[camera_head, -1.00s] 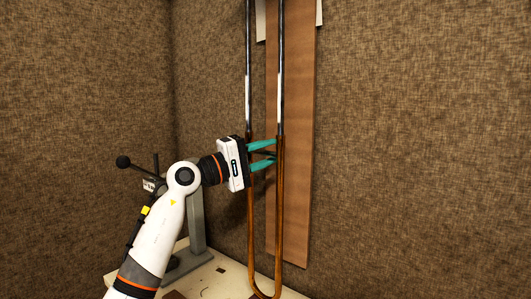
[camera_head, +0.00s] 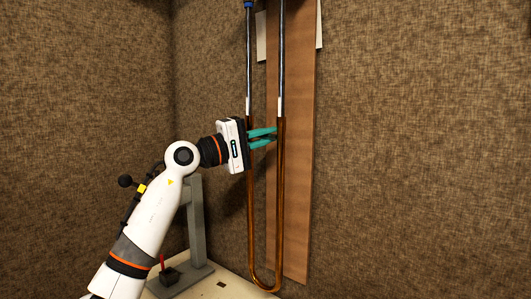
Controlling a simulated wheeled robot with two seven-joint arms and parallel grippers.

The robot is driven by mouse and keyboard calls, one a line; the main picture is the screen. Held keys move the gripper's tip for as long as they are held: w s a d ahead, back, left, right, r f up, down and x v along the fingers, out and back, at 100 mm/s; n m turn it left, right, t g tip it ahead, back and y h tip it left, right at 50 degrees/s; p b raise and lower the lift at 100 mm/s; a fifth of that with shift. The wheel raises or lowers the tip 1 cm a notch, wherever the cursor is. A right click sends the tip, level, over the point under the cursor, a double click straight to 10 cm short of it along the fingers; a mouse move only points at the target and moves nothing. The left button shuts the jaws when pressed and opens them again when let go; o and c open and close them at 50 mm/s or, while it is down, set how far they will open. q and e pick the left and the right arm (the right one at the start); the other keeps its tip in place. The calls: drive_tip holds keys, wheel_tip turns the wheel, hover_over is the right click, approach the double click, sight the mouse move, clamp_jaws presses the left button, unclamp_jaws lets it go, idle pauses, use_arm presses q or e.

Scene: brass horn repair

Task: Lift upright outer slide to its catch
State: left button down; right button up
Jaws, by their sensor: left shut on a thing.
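The outer slide (camera_head: 279,215) hangs upright as two long amber-brown tubes joined by a U-shaped bow (camera_head: 264,287) at the bottom. Dark and silvery inner tubes (camera_head: 281,60) run up from it and leave the picture at the top. My left gripper (camera_head: 263,138) comes in from the left with its teal fingers level, near the upper end of the brown tubes. It is shut on the outer slide between the two tubes; the fingers hide the gripped part. A small blue piece (camera_head: 248,4) shows at the top of the left tube; I cannot tell if it is the catch. My right gripper is out of view.
A brown board (camera_head: 297,200) hangs behind the slide against the woven brown wall (camera_head: 420,150). A grey stand (camera_head: 195,225) rises from the pale bench (camera_head: 225,285) behind my left arm. The right side is clear.

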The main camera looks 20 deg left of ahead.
use_arm(q)
wheel_tip(320, 180, up, 24)
drive_tip(key=p, duration=1.3)
drive_tip(key=shift+p, duration=0.35)
drive_tip(key=shift+s+a, duration=0.1)
drive_tip(key=shift+s, duration=0.05)
drive_tip(key=c, duration=1.8)
unclamp_jaws()
drive_tip(key=shift+r, duration=0.1)
drive_tip(key=o, duration=0.3)
drive_tip(key=shift+f, duration=0.2)
